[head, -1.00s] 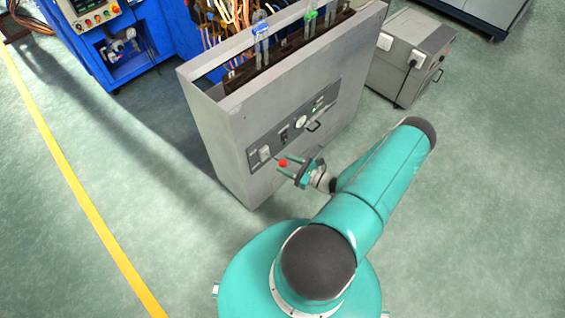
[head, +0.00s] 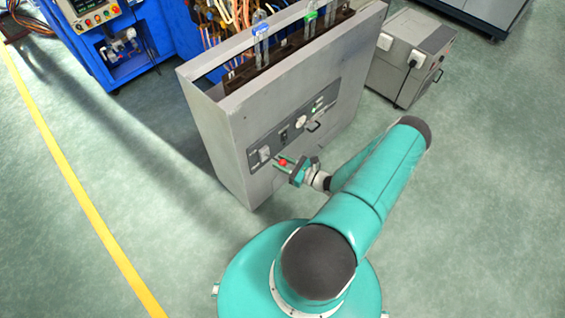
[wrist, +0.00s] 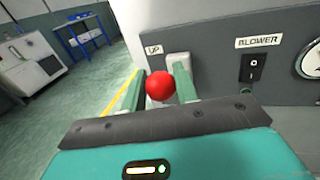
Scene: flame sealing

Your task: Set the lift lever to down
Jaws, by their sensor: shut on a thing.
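The lift lever's red ball knob (head: 283,162) stands out from the front panel of the grey cabinet, at the panel's left end. My gripper (head: 279,161) is shut on it, with the two green fingers on either side. In the wrist view the red knob (wrist: 160,86) sits between the fingers, in front of a light grey lever plate (wrist: 178,62). An "UP" label (wrist: 153,50) shows at the upper left of that plate. The lever's shaft and any lower label are hidden behind the knob and my gripper.
A blower switch (wrist: 253,67) and a round gauge (head: 301,122) lie to the right on the same panel, with a handle (head: 313,126) beyond. Glass tubes (head: 261,42) stand in the cabinet top. A grey box (head: 405,65) stands behind right. The left floor is clear.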

